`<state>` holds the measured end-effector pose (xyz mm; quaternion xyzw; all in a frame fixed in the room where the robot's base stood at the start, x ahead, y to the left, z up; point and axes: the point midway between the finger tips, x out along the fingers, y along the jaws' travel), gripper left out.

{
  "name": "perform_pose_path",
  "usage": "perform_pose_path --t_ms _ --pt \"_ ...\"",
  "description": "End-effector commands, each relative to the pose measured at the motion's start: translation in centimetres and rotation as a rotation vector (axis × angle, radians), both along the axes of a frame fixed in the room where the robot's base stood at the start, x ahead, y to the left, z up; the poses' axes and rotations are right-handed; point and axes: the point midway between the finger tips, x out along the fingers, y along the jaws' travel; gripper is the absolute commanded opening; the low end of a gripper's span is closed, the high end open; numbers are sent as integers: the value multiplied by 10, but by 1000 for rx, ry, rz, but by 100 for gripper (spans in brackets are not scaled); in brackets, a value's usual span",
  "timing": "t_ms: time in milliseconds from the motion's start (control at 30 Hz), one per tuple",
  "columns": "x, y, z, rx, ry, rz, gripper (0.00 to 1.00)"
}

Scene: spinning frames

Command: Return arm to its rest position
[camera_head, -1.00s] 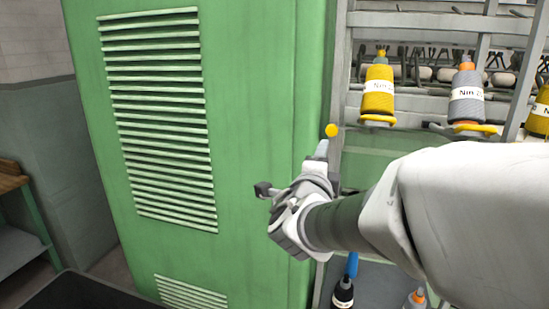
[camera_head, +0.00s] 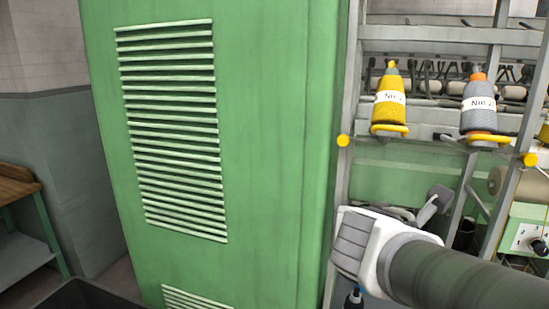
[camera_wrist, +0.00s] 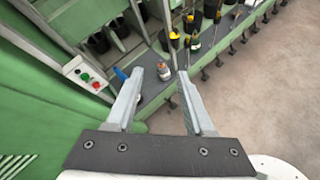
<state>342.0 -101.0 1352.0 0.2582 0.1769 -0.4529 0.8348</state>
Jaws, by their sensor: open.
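My gripper shows in the wrist view (camera_wrist: 162,100) with its two fingers spread apart and nothing between them. In the head view my gripper (camera_head: 436,203) is partly hidden behind my wrist and points away, in front of the spinning frame's lower part. My grey and white forearm reaches in from the lower right. The gripper is apart from the yarn bobbins above it.
A green cabinet (camera_head: 265,130) with louvres stands close at the left of my arm. A yellow bobbin (camera_head: 389,103) and a grey bobbin (camera_head: 479,110) sit on the frame. A control box (camera_wrist: 85,77) shows in the wrist view. A workbench (camera_head: 18,190) stands far left.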

Motion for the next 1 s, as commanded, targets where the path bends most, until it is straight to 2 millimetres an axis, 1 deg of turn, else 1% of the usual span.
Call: perform_pose_path --t_ms 33,133,200,267,400,500,600,700,800,1000 --pt "-13 0 -9 128 -70 -96 53" --pt "-36 7 -27 389 -206 -303 53" --pt "-49 15 -38 570 -295 -454 53" --pt "-60 24 -47 724 -367 -587 53" --pt "-79 51 -62 1067 -508 -908 53" --pt "-88 71 -66 1269 -575 -1116 53" --pt "-93 87 -67 1416 -612 -1278 53" --pt "-95 97 -66 1504 -628 -1383 53" --pt "-96 101 -66 1540 -632 -1427 53" --pt "-96 101 -66 1540 -632 -1427 53"
